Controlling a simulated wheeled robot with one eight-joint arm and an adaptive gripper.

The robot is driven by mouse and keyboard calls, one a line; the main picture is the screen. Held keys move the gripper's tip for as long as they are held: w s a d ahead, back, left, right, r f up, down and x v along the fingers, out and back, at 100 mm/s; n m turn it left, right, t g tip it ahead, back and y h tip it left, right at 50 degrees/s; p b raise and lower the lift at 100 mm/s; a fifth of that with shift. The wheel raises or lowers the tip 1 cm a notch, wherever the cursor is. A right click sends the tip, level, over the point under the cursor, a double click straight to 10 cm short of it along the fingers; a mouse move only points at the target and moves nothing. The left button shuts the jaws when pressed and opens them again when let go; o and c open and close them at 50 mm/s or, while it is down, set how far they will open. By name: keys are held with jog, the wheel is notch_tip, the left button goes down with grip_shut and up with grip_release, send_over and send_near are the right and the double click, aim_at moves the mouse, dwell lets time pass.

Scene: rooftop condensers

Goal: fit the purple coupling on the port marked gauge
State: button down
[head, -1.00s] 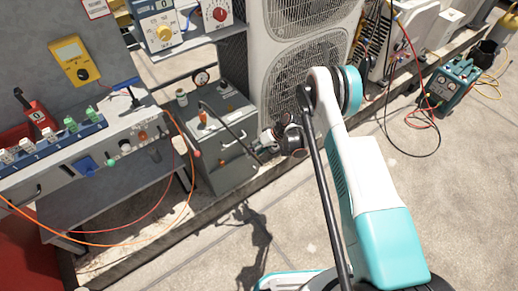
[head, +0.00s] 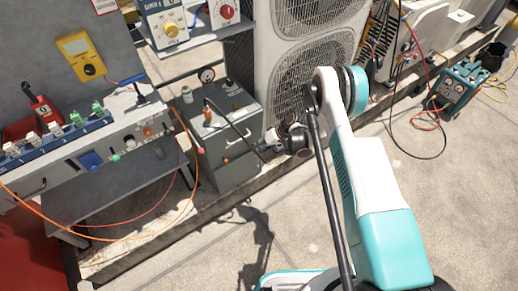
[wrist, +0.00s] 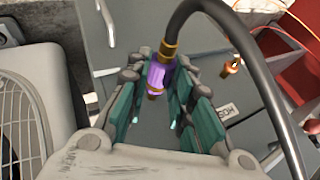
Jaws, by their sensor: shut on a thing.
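The purple coupling (wrist: 161,74) has brass ends and sits on the end of a dark hose (wrist: 225,15) in the wrist view. My gripper (wrist: 162,88) is shut on it, with teal-padded fingers on either side. In the head view my gripper (head: 268,147) is small and dark, beside the front of a grey cabinet (head: 232,158); the coupling is too small to make out there. No port marked gauge is readable. A label (wrist: 228,112) on the grey surface shows upside down and partly hidden.
A brass fitting (wrist: 231,66) stands right of the coupling in the wrist view. A round dial (head: 207,74) is at the cabinet's back. Condenser units (head: 310,60) stand behind my arm. A bench (head: 100,145) with orange and red hoses is at left.

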jog(key=shift+s+d, duration=0.2)
jog(key=shift+s, duration=0.1)
jog(key=shift+s+d, duration=0.6)
jog(key=shift+s, duration=0.25)
jog(key=shift+s+d, duration=0.55)
jog(key=shift+s, duration=0.3)
